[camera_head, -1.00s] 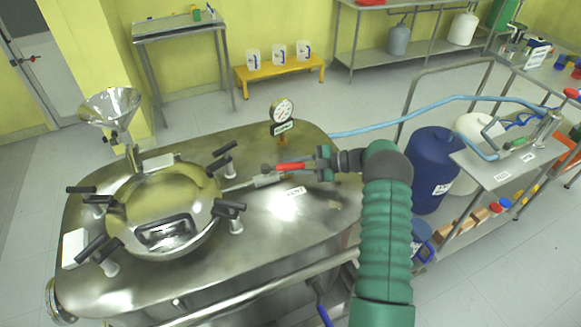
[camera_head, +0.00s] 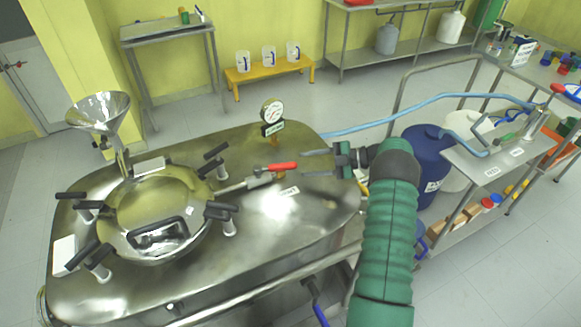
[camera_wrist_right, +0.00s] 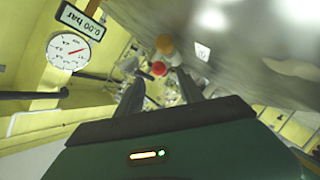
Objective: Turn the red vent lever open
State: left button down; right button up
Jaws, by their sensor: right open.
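The vent lever (camera_head: 283,166) has a red grip on a metal valve stem, on top of the steel reactor (camera_head: 310,205). In the head view the grip points right, towards my right gripper, nearly in line with its stem. My right gripper (camera_head: 305,163) is open and empty, just right of the grip's free end, with its fingers spread and a small gap to the lever. In the right wrist view the open fingers (camera_wrist_right: 160,82) have a red round shape (camera_wrist_right: 158,68) beyond them, perhaps the lever's end. My left gripper is not in view.
A pressure gauge (camera_head: 272,111) stands behind the lever; its label (camera_wrist_right: 82,20) reads 0.00 bar. A domed hatch (camera_head: 157,212) with black clamp handles lies left. A funnel (camera_head: 99,110) rises at the back left. A trolley (camera_head: 490,165) with a blue drum (camera_head: 424,160) stands right.

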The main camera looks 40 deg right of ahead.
jog(key=v, duration=0.8)
jog(key=shift+s+d, duration=0.25)
jog(key=shift+r, duration=0.1)
